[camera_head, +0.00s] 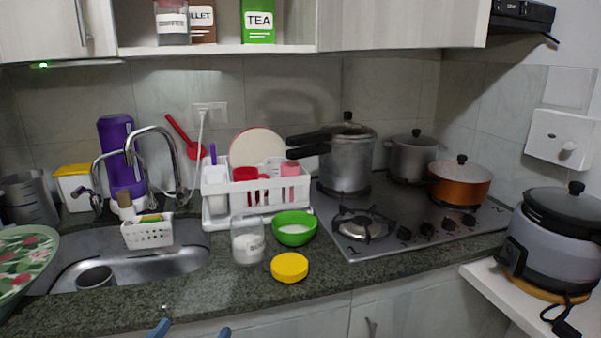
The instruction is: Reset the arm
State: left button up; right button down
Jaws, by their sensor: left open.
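My left gripper (192,331) is at the bottom edge of the head view. Only its two blue fingertips show, spread apart with nothing between them. They are low, in front of the counter's front edge. A clear jar (248,246) with white contents stands open on the counter. A green bowl (295,230) with white contents sits just right of it. A yellow lid (289,267) lies in front of the bowl, near the counter edge. The gripper is apart from all three. My right gripper is not in view.
A sink (185,265) with a faucet is at left, and a white dish rack (218,210) stands behind the jar. A gas stove (400,235) with several pots is at right. The dark counter (225,290) is clear left of the yellow lid.

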pick_arm(q)
jog(key=s+d+f+n+g+p, duration=0.2)
jog(key=s+f+n, duration=0.4)
jog(key=n, duration=1.1)
jog(key=s+d+f+n+g+p, duration=0.1)
jog(key=s+f+n+g+p, duration=0.3)
jog(key=n, duration=1.3)
jog(key=s+f, duration=0.3)
jog(key=f, duration=0.2)
jog(key=shift+d+f+g, duration=0.15)
jog(key=shift+d+g, duration=0.2)
jog(key=shift+g, duration=0.05)
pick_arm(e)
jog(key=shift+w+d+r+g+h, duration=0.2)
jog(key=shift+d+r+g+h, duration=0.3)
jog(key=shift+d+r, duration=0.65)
